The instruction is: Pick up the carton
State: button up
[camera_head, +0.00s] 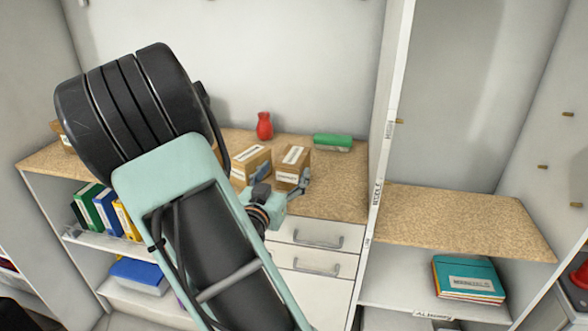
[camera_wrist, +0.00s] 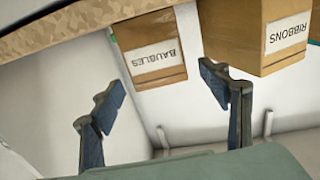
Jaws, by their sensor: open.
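Two brown cardboard cartons stand side by side on the speckled counter in the head view: a left carton (camera_head: 250,163) and a right carton (camera_head: 293,165), each with a white label too small to read. My gripper (camera_head: 282,181) is open and empty at their near side, with a finger in front of each; contact cannot be told. In the wrist view my gripper (camera_wrist: 162,80) has its fingers spread apart. Beyond them are a carton labelled BAUBLES (camera_wrist: 150,50), upside down between the fingers, and a carton labelled RIBBONS (camera_wrist: 255,35), at the upper right beyond the right finger.
A red vase (camera_head: 265,126) and a green object (camera_head: 332,142) stand behind the cartons. Drawers (camera_head: 315,235) lie below the counter. A white upright divider (camera_head: 378,190) bounds the right side. The right counter (camera_head: 460,222) is bare. My arm hides much of the left counter.

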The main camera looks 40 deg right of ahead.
aim_at(294, 155)
jog(key=x, duration=0.7)
jog(key=shift+d, duration=0.25)
jog(key=shift+c, duration=0.7)
jog(key=c, duration=1.2)
jog(key=shift+w+r, duration=0.1)
jog(key=shift+r, duration=0.1)
